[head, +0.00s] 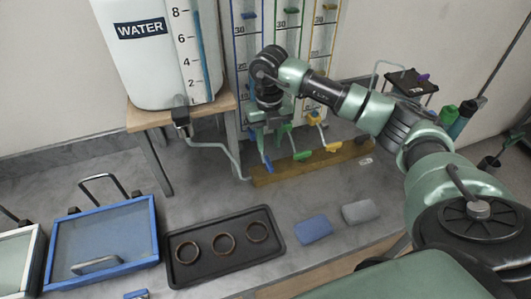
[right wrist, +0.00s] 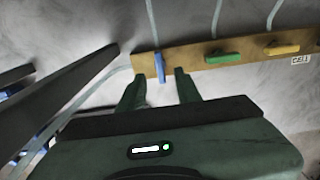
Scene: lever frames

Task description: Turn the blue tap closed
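The blue tap (head: 267,164) is at the left end of a wooden board (head: 345,152). In the right wrist view, the blue tap (right wrist: 159,66) has its handle across the board. The green tap (right wrist: 223,58) and yellow tap (right wrist: 282,49) have handles lying along it. My right gripper (head: 262,142) points down over the left end of the board. In the wrist view my right gripper (right wrist: 160,77) is open, with the blue handle's near end showing between the fingertips; contact cannot be told. My left gripper is out of view.
A white water tank (head: 150,70) stands on a wooden stand (head: 222,103) left of the right gripper. Tall gauge tubes rise behind the taps. A black tray with rings (head: 180,240), a blue-framed box (head: 105,235), and blue and grey blocks (head: 313,229) lie in front.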

